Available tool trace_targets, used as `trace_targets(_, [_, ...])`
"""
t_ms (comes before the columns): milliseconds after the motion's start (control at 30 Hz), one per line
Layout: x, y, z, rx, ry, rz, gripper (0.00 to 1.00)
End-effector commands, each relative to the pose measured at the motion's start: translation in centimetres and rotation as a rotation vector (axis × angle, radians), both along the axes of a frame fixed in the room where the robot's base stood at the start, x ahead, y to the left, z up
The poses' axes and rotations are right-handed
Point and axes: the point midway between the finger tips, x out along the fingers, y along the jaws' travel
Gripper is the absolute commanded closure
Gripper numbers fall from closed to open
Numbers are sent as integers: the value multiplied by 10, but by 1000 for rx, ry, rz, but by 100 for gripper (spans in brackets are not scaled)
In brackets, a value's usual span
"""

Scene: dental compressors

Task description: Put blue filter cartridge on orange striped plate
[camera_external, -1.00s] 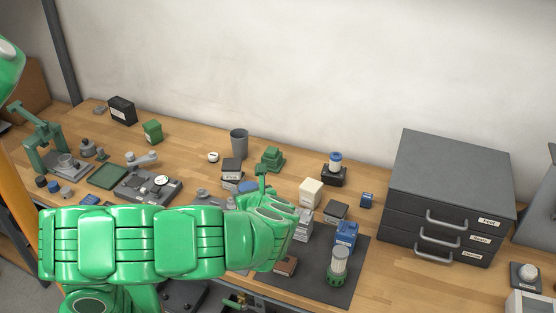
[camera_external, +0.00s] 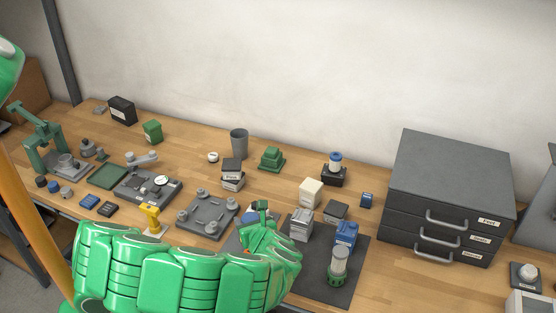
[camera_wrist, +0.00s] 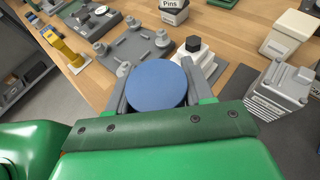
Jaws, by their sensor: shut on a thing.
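The blue filter cartridge (camera_wrist: 157,83) shows in the wrist view as a round blue top between the two grey fingers of my gripper (camera_wrist: 155,92). My gripper is shut on it. A sliver of blue beside my gripper (camera_external: 262,210) in the external view looks like the same cartridge (camera_external: 250,217). The gripper is over the left part of the dark mat. The cartridge's lower part is hidden, so I cannot tell its height above the surface. I cannot make out an orange striped plate in either view; my arm covers the front of the bench.
A grey fixture plate with posts (camera_external: 208,215) and a yellow tool (camera_external: 151,218) stand left of my gripper. To the right are a grey ribbed block (camera_external: 301,225), a blue canister (camera_external: 345,234) and a clear, green-based cylinder (camera_external: 337,266). The dark mat (camera_external: 318,291) has bare room.

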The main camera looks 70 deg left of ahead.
Motion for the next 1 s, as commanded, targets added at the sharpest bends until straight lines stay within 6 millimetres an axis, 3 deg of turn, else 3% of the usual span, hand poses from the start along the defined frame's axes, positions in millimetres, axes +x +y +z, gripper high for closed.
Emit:
trace_targets(200, [0, 0, -24, 1, 4, -1, 80])
trace_targets(467, [0, 0, -35, 0, 2, -1, 80])
trace_targets(733, [-1, 0, -59, 1, 4, 0, 80])
trace_targets(1000, [-1, 0, -64, 0, 1, 1, 80])
